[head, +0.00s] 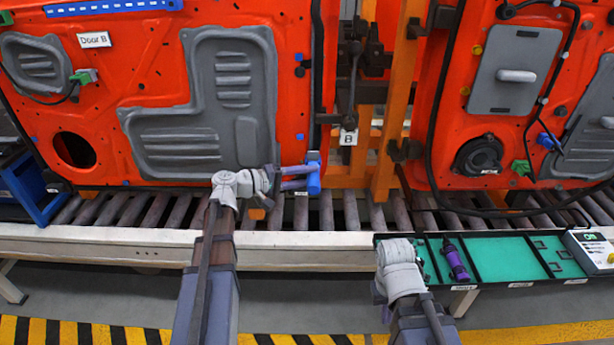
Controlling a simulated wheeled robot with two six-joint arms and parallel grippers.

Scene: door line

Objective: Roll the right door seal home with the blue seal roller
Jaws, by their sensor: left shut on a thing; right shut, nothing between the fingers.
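The blue seal roller (314,178) is held in my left gripper (290,178), at the lower right corner of the orange-red Door B (150,95). The black right door seal (318,65) runs down the right edge of this door. The roller is close to the seal's lower end; I cannot tell whether they touch. My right gripper (402,252) is shut and empty at the left end of the green tool tray, well below the doors. Its fingertips are mostly hidden by its own wrist.
The roller conveyor (265,212) runs under the doors, with a pale front rail (130,240). A second orange-red door (450,90) hangs at right. The green tray (510,262) holds a purple tool (455,260), beside a white box (590,250). An orange post (392,120) stands between the doors.

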